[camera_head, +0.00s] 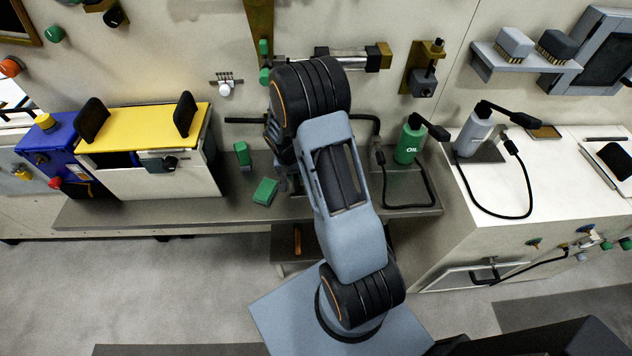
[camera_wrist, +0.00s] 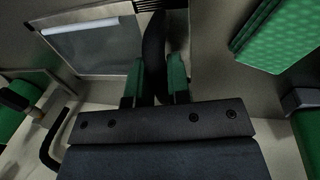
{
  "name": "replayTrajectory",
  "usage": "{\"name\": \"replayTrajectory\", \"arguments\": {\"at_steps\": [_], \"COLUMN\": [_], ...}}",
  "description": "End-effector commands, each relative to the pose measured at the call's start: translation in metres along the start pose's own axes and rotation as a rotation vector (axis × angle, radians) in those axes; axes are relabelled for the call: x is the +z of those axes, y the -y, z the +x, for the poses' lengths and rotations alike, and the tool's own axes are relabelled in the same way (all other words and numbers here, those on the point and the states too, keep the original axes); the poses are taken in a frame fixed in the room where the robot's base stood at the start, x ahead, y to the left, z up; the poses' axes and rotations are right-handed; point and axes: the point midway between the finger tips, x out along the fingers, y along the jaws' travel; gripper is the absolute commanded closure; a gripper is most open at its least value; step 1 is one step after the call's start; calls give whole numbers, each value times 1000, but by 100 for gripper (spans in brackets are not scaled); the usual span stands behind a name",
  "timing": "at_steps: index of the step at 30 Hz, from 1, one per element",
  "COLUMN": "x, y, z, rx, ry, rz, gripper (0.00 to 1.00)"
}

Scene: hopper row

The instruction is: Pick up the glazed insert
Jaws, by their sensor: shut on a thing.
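The glazed insert (camera_wrist: 95,48), a grey-framed panel with a pale pane and a bright bar along its upper part, shows at the upper left of the wrist view. My gripper (camera_wrist: 155,82) has green finger pads, which are shut on a dark upright grip (camera_wrist: 153,45) at the panel's right side. The grip appears to belong to the insert, though its joint is hidden. In the head view my own arm covers the gripper and the insert.
Green blocks (camera_head: 265,191) lie on the grey bench (camera_head: 130,214) left of my arm. A green oil bottle (camera_head: 409,142) with a black hose stands to the right. A yellow-lidded box (camera_head: 145,127) stands at left. A grey bottle (camera_head: 474,132) is on the white cabinet (camera_head: 540,190).

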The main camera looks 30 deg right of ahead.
Motion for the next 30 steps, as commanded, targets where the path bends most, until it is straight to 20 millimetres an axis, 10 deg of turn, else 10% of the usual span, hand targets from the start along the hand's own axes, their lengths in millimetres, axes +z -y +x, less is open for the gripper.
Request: {"name": "replayTrajectory", "arguments": {"at_steps": [20, 30], "x": [-2, 60], "y": [-6, -29], "z": [-32, -92], "rx": [-2, -1], "ry": [-8, -5], "rz": [2, 0], "gripper": [100, 100]}}
